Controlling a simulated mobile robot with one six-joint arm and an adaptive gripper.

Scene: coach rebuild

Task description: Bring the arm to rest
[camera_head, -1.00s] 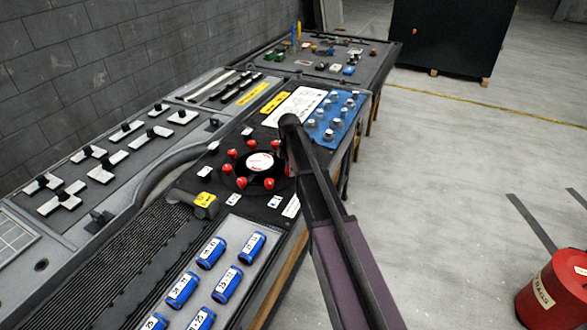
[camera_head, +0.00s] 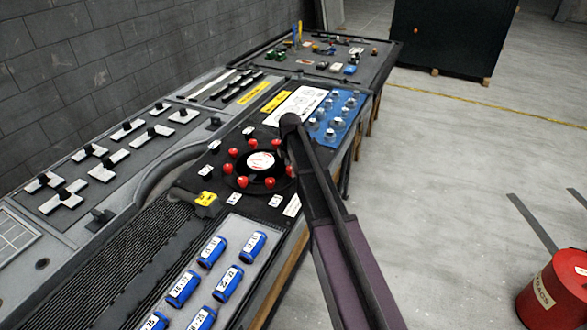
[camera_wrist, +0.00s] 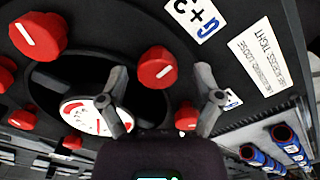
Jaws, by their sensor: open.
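My arm (camera_head: 335,225) reaches up from the lower right over the edge of a long console. In the head view its far end hides my gripper. In the wrist view my gripper (camera_wrist: 161,88) is open, with two grey fingers spread apart and nothing between them. Behind the fingers are a black round dial with a white and red centre (camera_wrist: 88,115) and several red knobs (camera_wrist: 157,68). I cannot tell how far the fingertips are from the panel. In the head view the dial (camera_head: 260,162) sits in a ring of red knobs (camera_head: 254,183).
Blue cylinders (camera_head: 228,284) lie on a grey panel in front. A blue panel with silver knobs (camera_head: 336,116) is beyond the dial. A brick wall (camera_head: 80,70) bounds the left. A red bucket (camera_head: 555,290) stands at right. The floor (camera_head: 450,190) between is clear.

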